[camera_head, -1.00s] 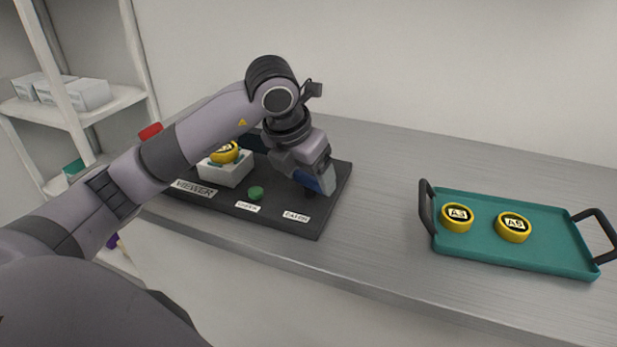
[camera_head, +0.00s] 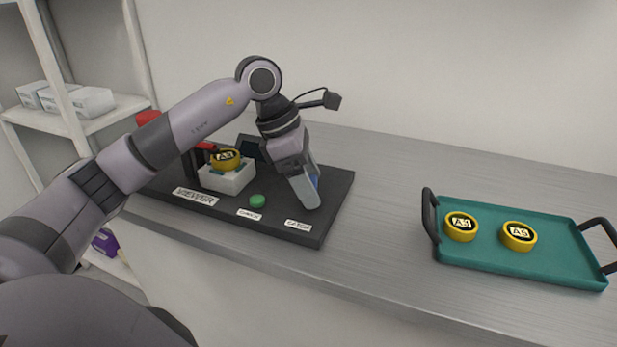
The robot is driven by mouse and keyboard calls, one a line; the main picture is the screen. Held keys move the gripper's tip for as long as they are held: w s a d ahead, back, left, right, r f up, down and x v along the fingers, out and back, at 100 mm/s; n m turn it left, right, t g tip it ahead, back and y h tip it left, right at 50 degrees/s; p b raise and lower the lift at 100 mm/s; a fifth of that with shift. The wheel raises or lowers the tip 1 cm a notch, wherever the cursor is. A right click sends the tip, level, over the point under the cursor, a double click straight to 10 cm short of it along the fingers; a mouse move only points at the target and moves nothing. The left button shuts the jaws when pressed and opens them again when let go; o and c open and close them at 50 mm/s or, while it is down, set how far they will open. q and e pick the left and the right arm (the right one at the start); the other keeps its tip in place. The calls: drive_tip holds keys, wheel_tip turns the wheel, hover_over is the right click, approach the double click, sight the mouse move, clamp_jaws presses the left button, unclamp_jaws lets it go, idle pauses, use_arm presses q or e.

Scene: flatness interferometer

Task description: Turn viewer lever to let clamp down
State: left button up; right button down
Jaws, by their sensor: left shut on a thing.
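The viewer (camera_head: 324,222) is a dark base plate on the bench, with labels for viewer, a green button (camera_head: 257,201) and a catch. A white block (camera_head: 228,181) on it carries a yellow round piece (camera_head: 225,162) with a black label. A dark post with a red part (camera_head: 205,146) stands beside the block at the left; whether it touches the yellow piece I cannot tell. My left gripper (camera_head: 309,201) points down just behind the catch label and is shut on the viewer lever, which its fingers hide. My right gripper is not in view.
A teal tray (camera_head: 500,271) with black handles stands at the right and holds two yellow round pieces (camera_head: 461,226) (camera_head: 518,236). Bare bench lies between viewer and tray. A small dark screen (camera_head: 250,148) stands behind the block. A shelf (camera_head: 105,118) with white boxes is at the left.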

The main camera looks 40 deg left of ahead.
use_arm(q)
drive_tip(key=m+g, duration=0.1)
drive_tip(key=m, duration=0.1)
drive_tip(key=shift+w+r+m, duration=0.1)
drive_tip(key=shift+w+m, duration=0.05)
drive_tip(key=shift+m, duration=0.15)
drive_tip(key=shift+m+h+p, duration=0.3)
drive_tip(key=shift+m+p, duration=0.05)
drive_tip(key=shift+m, duration=0.05)
drive_tip(key=o, duration=1)
drive_tip(key=v, duration=0.7)
drive_tip(key=shift+w+r, duration=0.1)
